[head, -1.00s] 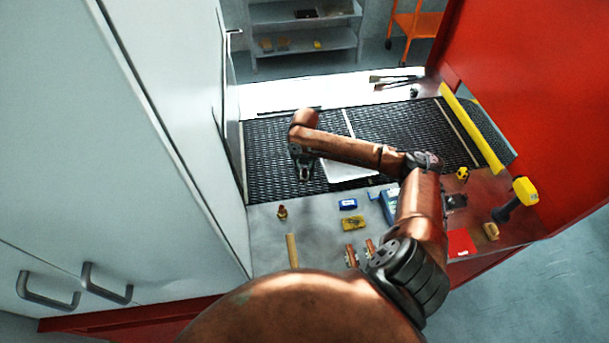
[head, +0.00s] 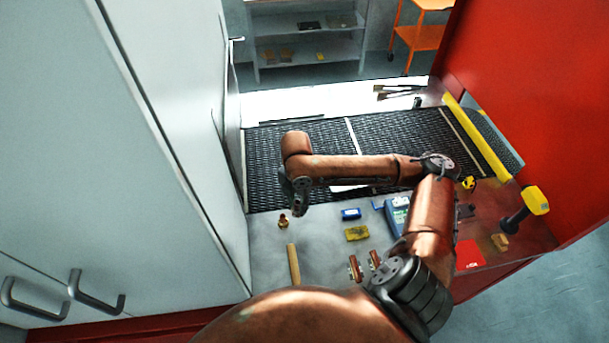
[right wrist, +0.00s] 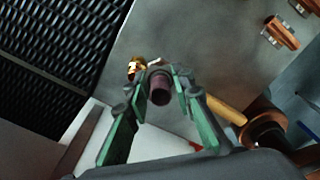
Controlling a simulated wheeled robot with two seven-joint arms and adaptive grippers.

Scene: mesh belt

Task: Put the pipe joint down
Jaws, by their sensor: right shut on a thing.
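My right gripper (head: 299,208) hangs over the near edge of the mesh belt, by the grey counter. In the right wrist view its fingers (right wrist: 160,86) are shut on the pipe joint (right wrist: 160,90), a dark reddish-brown cylinder seen nearly end-on. In the head view the pipe joint is too small and hidden to make out. Whether it touches any surface cannot be told. My left gripper is not in view.
A brass fitting (head: 283,221) stands close to my right gripper; a wooden rod (head: 293,265) lies nearer. Blue box (head: 351,214), yellow block (head: 357,233), copper pieces (head: 355,268) and a blue meter (head: 397,216) lie rightward on the counter (head: 322,235). The mesh belt (head: 265,158) lies behind.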

